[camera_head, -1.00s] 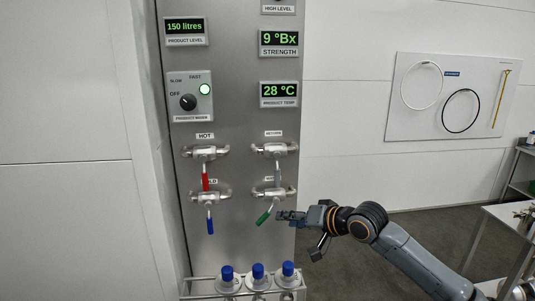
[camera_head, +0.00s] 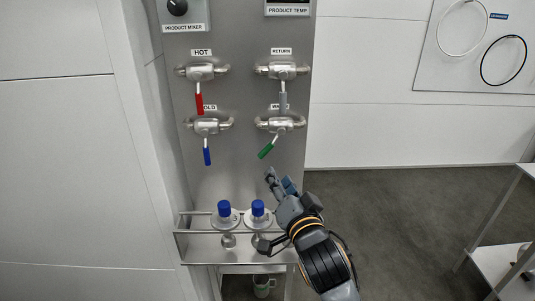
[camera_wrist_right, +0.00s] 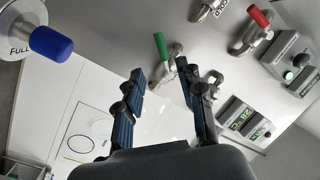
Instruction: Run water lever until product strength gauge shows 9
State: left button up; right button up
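The green-handled lever (camera_head: 266,150) sits on the lower right valve, its handle slanting down to the left. The label above that valve is too covered to read. My right gripper (camera_head: 269,208) is below this lever, open and apart from it, in front of the bottle rack. In the right wrist view its two fingers (camera_wrist_right: 160,85) are spread and empty, with the green handle (camera_wrist_right: 160,46) beyond them. The strength gauge is out of the head view. In the wrist view a green-lit display (camera_wrist_right: 258,133) beside the temperature one is too small to read. My left gripper is not in view.
A red lever (camera_head: 199,103), a blue lever (camera_head: 207,157) and a grey return lever (camera_head: 283,102) hang nearby.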

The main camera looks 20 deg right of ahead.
aim_at(265, 154)
jog(key=w+p, duration=0.3)
jog(key=w, duration=0.9)
jog(key=shift+d+r, duration=0.1)
jog(key=shift+w, duration=0.55)
jog(key=shift+c, duration=0.4)
grip_shut()
